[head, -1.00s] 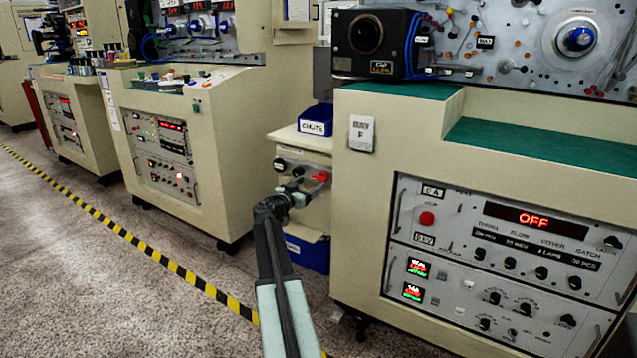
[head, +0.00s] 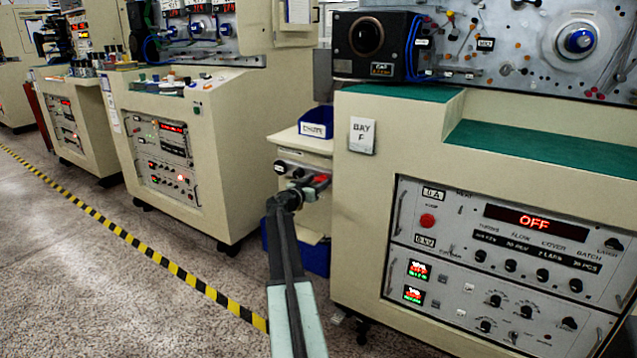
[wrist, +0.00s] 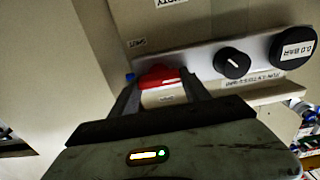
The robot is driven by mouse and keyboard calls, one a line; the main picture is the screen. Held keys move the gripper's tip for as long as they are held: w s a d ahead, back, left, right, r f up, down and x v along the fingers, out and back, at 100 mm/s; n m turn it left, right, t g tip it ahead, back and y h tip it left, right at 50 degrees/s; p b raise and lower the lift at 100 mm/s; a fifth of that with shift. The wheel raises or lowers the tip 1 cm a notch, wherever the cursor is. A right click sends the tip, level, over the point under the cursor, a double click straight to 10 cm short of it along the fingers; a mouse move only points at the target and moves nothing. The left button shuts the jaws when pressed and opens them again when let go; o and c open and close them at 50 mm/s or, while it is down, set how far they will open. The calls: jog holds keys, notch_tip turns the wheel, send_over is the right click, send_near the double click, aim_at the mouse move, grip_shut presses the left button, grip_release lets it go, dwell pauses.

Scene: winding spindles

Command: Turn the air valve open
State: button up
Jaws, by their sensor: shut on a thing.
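The air valve's red handle (wrist: 160,77) sits on a pale panel strip in the wrist view. My gripper (wrist: 160,90) has one finger on each side of the handle and is shut on it. My wrist and fingers hide part of the handle there.
Beside the valve are a black knob (wrist: 232,63) and a round gauge (wrist: 292,47) reading 0.0 BAR. A blue bin (head: 316,122) stands on top of the cabinet. The Bay F machine (head: 370,215) is close on the right. Open floor (head: 110,270) lies left.

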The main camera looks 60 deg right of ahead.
jog(key=shift+a+n, duration=0.15)
jog(key=shift+n, duration=0.15)
jog(key=n, duration=0.3)
jog(key=shift+f+n, duration=0.1)
jog(key=shift+n, duration=0.3)
jog(key=n, duration=0.4)
jog(key=shift+w+n, duration=0.15)
jog(key=shift+n, duration=0.15)
jog(key=n, duration=0.4)
jog(key=shift+f, duration=0.1)
jog(key=shift+w+n, duration=0.1)
jog(key=shift+n, duration=2.4)
jog(key=o, duration=1.4)
